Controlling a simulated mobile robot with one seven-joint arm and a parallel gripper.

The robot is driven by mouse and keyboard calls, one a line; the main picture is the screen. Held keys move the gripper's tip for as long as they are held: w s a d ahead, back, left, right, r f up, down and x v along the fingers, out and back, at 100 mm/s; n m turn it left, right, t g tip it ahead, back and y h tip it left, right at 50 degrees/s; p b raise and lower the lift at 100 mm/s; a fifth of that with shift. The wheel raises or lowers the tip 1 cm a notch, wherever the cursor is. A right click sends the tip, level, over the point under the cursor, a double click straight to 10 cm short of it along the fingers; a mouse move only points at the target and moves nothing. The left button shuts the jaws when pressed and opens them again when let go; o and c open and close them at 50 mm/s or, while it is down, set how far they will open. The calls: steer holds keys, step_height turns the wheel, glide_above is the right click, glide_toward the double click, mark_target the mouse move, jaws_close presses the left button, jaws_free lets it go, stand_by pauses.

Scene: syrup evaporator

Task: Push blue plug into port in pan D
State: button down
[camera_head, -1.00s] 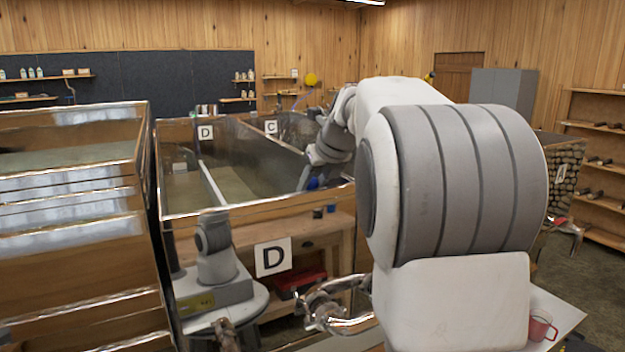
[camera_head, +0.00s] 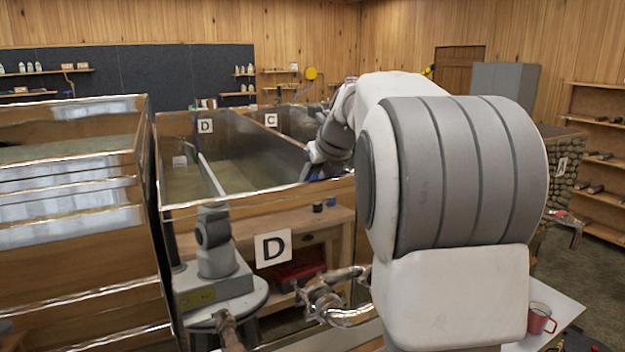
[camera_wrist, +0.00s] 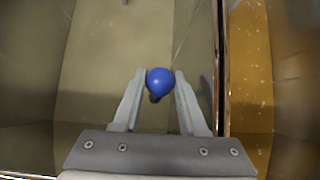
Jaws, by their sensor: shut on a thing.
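The blue plug (camera_wrist: 160,80) shows as a round blue ball in the wrist view. It sits between the two fingers of my gripper (camera_wrist: 161,76), which is shut on it. A small dark part shows just below the ball. My gripper is inside pan D (camera_head: 250,208), close to a pan wall (camera_wrist: 217,60) on the right of the wrist view. I cannot make out the port clearly.
Pan C (camera_head: 270,119) lies behind, beyond a divider. A stool (camera_head: 235,305) with a grey device and a metal pipe valve (camera_head: 340,300) stand in front of pan D. A red mug (camera_head: 541,320) is at lower right.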

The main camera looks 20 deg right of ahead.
steer(key=shift+f, duration=0.4)
steer(key=shift+c, duration=1.8)
jaws_free()
steer(key=shift+f, duration=0.2)
steer(key=shift+s, duration=0.1)
steer(key=shift+s+r, duration=0.2)
steer(key=shift+r, duration=0.2)
steer(key=v, duration=1.7)
steer(key=shift+r+b, duration=0.3)
steer(key=shift+b, duration=0.15)
steer(key=shift+w, duration=0.1)
